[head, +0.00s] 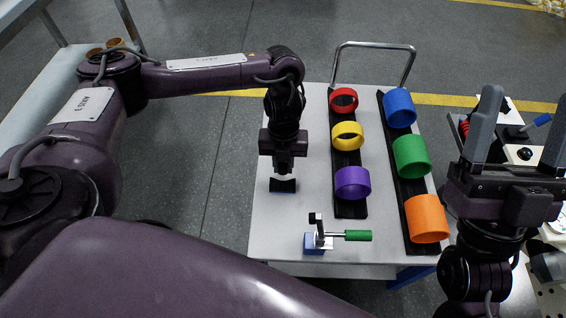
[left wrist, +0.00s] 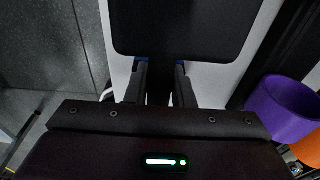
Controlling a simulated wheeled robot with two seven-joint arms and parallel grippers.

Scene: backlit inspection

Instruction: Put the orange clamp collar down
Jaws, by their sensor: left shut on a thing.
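The orange collar (head: 426,218) is a wide ring at the near end of the right black rail (head: 419,190), well to the right of my left gripper (head: 283,177). Part of it also shows in the left wrist view (left wrist: 307,148). My left gripper points down over the left part of the table and is shut on a dark block (head: 283,186) with blue edges, not on the orange collar. In the left wrist view the block's broad dark face (left wrist: 185,25) lies beyond the fingers. My right gripper (head: 520,130) is raised at the right, fingers wide apart and empty.
Green (head: 411,157) and blue (head: 399,108) rings share the right rail. Purple (head: 353,183), yellow (head: 347,135) and red (head: 343,100) rings sit on the left rail. A green-handled toggle clamp (head: 320,238) stands near the front. The white table (head: 275,225) is bare at left.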

